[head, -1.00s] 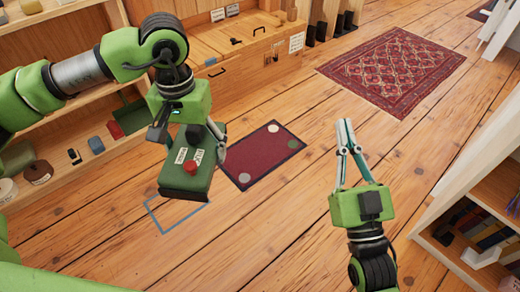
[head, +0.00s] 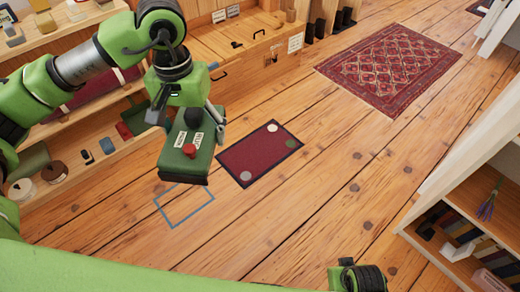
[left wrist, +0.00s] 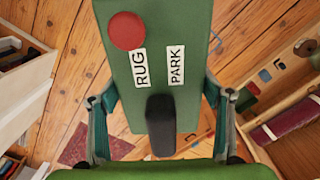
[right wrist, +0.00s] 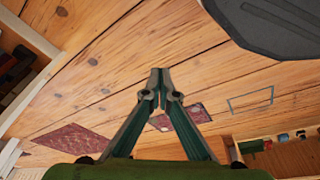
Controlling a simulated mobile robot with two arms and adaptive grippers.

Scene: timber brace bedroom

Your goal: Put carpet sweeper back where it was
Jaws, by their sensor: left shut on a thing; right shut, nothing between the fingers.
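The carpet sweeper (head: 189,150) is a green box with a red knob, a black handle and labels reading "RUG" and "PARK". My left gripper (head: 188,112) is shut on it, with its fingers on either side of the green body (left wrist: 195,20) in the left wrist view. The sweeper hangs above the floor, just behind a blue outlined rectangle (head: 184,222) in the head view, which also shows in the right wrist view (right wrist: 250,100). My right gripper (right wrist: 160,75) is shut and empty; in the head view only part of that arm shows at the bottom edge.
A small maroon mat (head: 245,158) with pale and green dots lies right of the sweeper. A patterned red rug (head: 390,68) lies farther back. Wooden shelves (head: 60,125) stand at left, a wooden chest (head: 235,50) at the back, a white bookcase (head: 480,180) at right. The middle floor is clear.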

